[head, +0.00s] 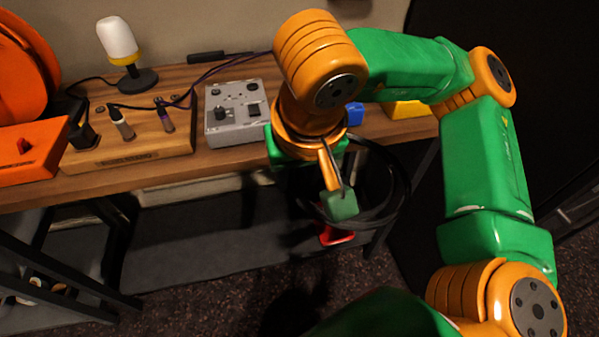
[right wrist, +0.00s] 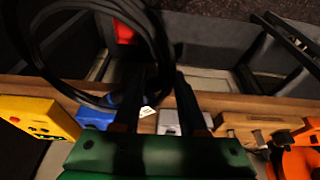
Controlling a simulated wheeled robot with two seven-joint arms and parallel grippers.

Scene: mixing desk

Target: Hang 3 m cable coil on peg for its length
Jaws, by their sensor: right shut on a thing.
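A black cable coil (head: 396,196) hangs in several loops in front of the desk's front edge, below the desktop. My right gripper (head: 340,196) is shut on the coil, and the fingers partly cover it. In the right wrist view the coil (right wrist: 76,92) spreads to the left of the right gripper's dark fingers (right wrist: 158,85). A red piece (head: 338,237) shows below the coil; it also shows in the right wrist view (right wrist: 124,32). I cannot tell if it is a peg. No peg can be made out clearly. My left gripper is not in view.
The wooden desk (head: 235,158) carries a grey control box (head: 234,112), a wooden block (head: 90,152) with plugs, a white-topped lamp (head: 118,40) and an orange device (head: 30,165). A blue item (head: 355,113) and a yellow box (head: 408,109) sit at its right end. Dark frame legs stand lower left.

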